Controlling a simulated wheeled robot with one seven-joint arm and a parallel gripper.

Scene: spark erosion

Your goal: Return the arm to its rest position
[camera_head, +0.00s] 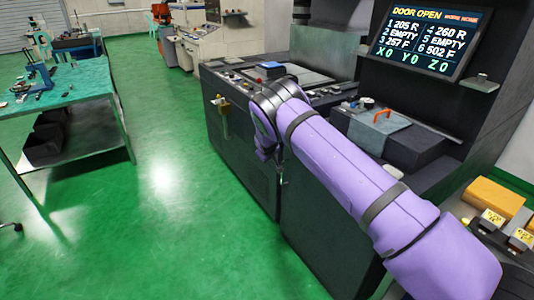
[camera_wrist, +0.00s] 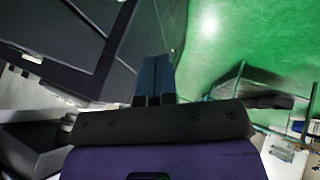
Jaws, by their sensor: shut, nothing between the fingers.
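My purple arm (camera_head: 345,170) reaches from the lower right up to a dark joint in front of the black machine. In the wrist view my gripper (camera_wrist: 155,68) shows as two dark blue fingers side by side, shut with nothing between them. They point away from the wrist, with green floor and a dark machine panel beyond. I cannot make out the gripper in the head view.
The black machine (camera_head: 241,140) stands close beside my arm, its screen (camera_head: 425,38) reading "DOOR OPEN". A dark block with an orange handle (camera_head: 382,116) and a yellow block (camera_head: 494,196) lie right. A green-topped table (camera_head: 75,88) stands left. Green floor (camera_head: 165,190) between is clear.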

